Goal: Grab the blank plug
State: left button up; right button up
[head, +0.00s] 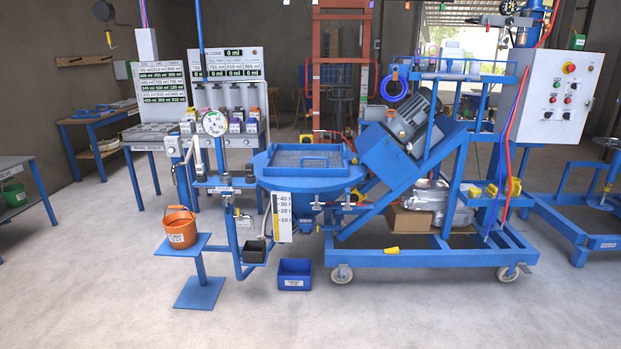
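I cannot pick out the blank plug for certain. Several small dark fittings (225,179) stand on a narrow blue shelf (215,187) left of the mixer's hopper; they are too small to tell apart. Small yellow pieces (514,187) sit on the right side of the mixer frame, and a yellow piece (391,249) lies on its base. Neither of my grippers is in view.
The blue mixer (305,175) stands on a wheeled frame (430,257). An orange bucket (180,228) rests on a blue stand, and a blue bin (294,272) on the floor. A control box (553,95) is at right. The front floor (400,315) is clear.

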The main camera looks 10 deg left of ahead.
aim_at(250, 169)
jog(key=u, duration=0.4)
jog(key=i, duration=0.75)
jog(key=u, duration=0.75)
jog(key=i, duration=2.5)
jog(key=u, duration=2.7)
jog(key=i, duration=0.65)
jog(key=z, duration=3)
